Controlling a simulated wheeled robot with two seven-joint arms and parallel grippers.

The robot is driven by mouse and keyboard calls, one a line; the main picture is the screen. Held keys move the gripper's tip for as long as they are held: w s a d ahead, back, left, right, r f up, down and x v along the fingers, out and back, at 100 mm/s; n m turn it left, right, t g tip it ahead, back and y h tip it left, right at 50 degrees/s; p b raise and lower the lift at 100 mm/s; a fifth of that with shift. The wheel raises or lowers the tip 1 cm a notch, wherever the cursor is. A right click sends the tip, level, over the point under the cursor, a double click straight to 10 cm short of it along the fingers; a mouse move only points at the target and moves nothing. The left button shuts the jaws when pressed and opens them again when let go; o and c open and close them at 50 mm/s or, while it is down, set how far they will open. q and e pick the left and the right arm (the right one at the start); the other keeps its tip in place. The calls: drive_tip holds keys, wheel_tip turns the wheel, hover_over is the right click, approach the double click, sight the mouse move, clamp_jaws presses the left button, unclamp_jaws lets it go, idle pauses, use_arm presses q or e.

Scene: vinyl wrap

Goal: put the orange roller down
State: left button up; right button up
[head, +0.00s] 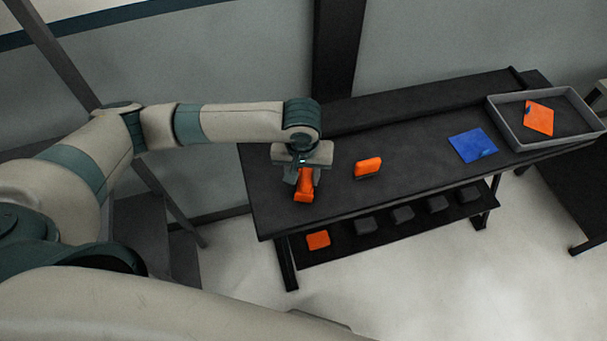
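The orange roller (303,190) is at the left end of the dark table, upright or slightly tilted, with its upper part between the fingers of my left gripper (304,176). The gripper points down and looks shut on the roller. Its palm hides the roller's top. The roller's lower end is at or just above the table top; I cannot tell whether it touches. My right gripper is not in view.
Another orange object (368,166) stands on the table to the right of the roller. A blue sheet (473,145) lies farther right. A grey tray (508,131) at the right end holds an orange sheet (539,118). A lower shelf holds an orange block (318,239) and several dark blocks.

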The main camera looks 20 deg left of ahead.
use_arm(q)
drive_tip(key=shift+r, duration=0.15)
wheel_tip(320, 180, up, 13)
drive_tip(key=s+b, duration=0.1)
drive_tip(key=b, duration=0.1)
drive_tip(key=shift+d, duration=0.15)
drive_tip(key=shift+s+f, duration=0.1)
drive_tip(key=shift+f, duration=0.1)
idle(0.5)
